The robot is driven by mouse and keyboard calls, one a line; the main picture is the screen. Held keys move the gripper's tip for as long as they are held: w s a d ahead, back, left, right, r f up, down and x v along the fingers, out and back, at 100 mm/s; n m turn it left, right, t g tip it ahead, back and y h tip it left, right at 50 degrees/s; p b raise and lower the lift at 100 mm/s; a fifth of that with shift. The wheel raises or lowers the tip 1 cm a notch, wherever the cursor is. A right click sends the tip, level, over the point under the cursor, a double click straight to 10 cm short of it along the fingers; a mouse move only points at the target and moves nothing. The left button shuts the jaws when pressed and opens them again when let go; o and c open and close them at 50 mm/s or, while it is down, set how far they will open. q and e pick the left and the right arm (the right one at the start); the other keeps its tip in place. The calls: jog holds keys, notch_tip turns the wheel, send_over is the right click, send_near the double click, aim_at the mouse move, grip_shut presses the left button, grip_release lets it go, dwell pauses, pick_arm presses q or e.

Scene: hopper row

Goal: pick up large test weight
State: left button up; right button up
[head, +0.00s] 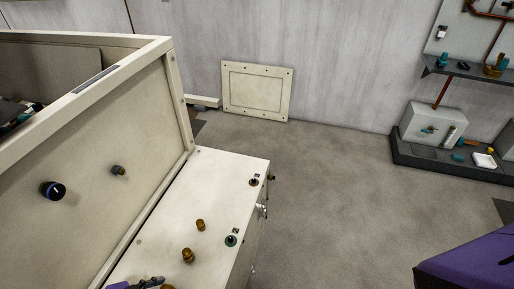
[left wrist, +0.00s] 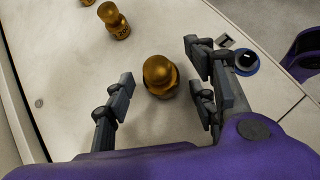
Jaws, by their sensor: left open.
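Three brass knobbed test weights stand on the cream cabinet top (head: 172,205). In the head view, the far weight (head: 200,225) and the middle weight (head: 188,256) show whole. The nearest, the large test weight (head: 167,288), is cut off by the bottom edge, beside my left gripper (head: 148,284). In the left wrist view, the large test weight (left wrist: 160,77) stands upright between the spread fingers of my left gripper (left wrist: 160,92), with gaps on both sides. The middle weight (left wrist: 118,22) stands beyond it. My right gripper is out of view.
A cream panel wall with a black knob (head: 53,190) rises left of the cabinet top. The floor beyond is open. Shelves (head: 462,70) stand at the far right.

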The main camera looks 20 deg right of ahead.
pick_arm(q)
grip_shut()
jog(key=shift+w, duration=0.1)
jog(key=shift+r, duration=0.15)
dwell(0.3)
